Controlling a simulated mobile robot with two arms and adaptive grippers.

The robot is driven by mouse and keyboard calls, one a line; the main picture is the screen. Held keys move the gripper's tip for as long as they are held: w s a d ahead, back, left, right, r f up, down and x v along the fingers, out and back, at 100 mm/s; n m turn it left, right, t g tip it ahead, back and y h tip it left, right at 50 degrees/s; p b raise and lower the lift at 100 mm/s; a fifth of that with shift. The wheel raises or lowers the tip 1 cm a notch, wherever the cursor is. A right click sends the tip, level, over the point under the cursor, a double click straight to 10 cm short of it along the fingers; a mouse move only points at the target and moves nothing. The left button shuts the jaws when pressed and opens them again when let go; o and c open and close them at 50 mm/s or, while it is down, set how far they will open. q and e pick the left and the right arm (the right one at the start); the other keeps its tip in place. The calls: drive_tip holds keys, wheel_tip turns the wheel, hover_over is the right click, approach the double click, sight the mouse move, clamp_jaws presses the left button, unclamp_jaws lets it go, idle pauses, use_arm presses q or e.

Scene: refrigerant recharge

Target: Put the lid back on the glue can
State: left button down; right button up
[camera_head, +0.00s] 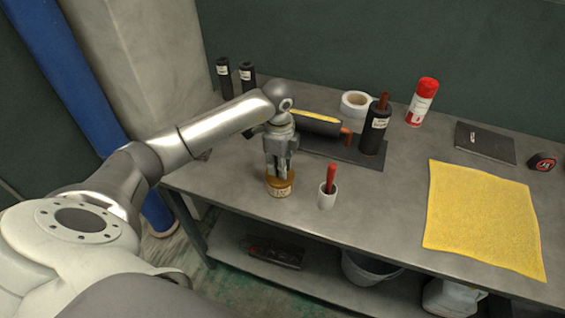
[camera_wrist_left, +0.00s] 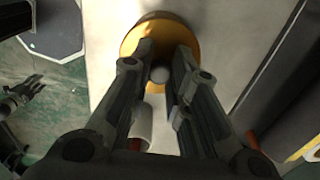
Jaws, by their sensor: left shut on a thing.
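The glue can (camera_head: 280,190), a small amber can with a pale label, stands near the table's front edge. My left gripper (camera_head: 281,168) points straight down over it, with its fingers at the can's top. In the left wrist view, the gold round lid (camera_wrist_left: 133,37) lies under the fingertips, and a grey knob (camera_wrist_left: 160,74) shows between them. My left gripper (camera_wrist_left: 160,68) is shut on the lid by this knob. The lid is level and at the can's mouth; whether it is fully seated cannot be told.
A white cup (camera_head: 326,200) with a red-handled tool stands close to the right of the can. Behind are a dark mat (camera_head: 345,150) with black insulation pieces, a tape roll (camera_head: 355,103) and a red-and-white spray can (camera_head: 422,102). A yellow cloth (camera_head: 483,218) lies at right.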

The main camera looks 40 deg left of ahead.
idle(0.3)
use_arm(q)
drive_tip(key=c, duration=1.3)
unclamp_jaws()
drive_tip(key=shift+o, duration=0.2)
drive_tip(key=o, duration=0.5)
drive_tip(key=shift+c, duration=0.2)
drive_tip(key=shift+r+p, duration=2.75)
drive_tip(key=shift+r, duration=0.8)
drive_tip(key=shift+c, duration=0.4)
